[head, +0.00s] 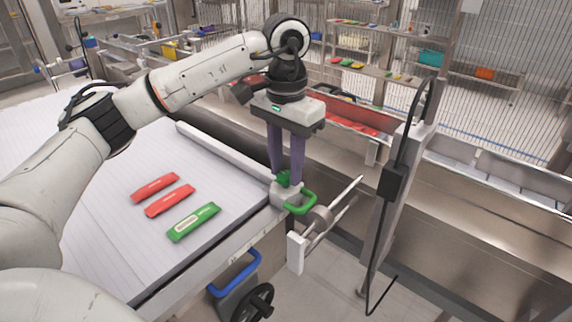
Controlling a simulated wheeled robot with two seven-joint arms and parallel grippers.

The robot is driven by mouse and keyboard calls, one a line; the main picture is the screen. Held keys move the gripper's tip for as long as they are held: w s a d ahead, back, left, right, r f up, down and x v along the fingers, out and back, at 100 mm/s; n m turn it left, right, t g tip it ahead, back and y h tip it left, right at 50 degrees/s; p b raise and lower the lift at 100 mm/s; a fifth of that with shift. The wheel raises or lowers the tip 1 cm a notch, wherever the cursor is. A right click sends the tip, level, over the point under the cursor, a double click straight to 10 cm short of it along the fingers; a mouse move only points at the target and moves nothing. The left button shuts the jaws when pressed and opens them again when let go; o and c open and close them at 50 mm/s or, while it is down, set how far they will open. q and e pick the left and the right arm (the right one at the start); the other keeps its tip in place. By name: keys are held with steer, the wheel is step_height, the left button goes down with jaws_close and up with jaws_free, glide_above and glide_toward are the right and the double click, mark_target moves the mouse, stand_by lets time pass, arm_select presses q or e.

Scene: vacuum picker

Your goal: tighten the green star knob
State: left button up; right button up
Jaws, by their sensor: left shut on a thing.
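The green star knob (284,178) sits on top of a grey clamp block (286,194) at the right corner of the white table. My left gripper (288,180) points straight down over it, with its two long purple fingers shut on the knob. The fingers hide part of the knob. My right gripper is not in view.
Two red packets (156,187) and a green packet (194,222) lie on the white table (100,240). A metal post (394,200) with a black cable stands to the right. A blue handle (235,272) and black handwheel (254,302) are below the table edge.

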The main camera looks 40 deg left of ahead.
mark_target(286, 175)
arm_select(q)
steer(key=shift+r, duration=0.1)
steer(key=o, duration=1)
steer(key=shift+o, duration=0.2)
step_height(286, 175, up, 10)
steer(key=p, duration=0.1)
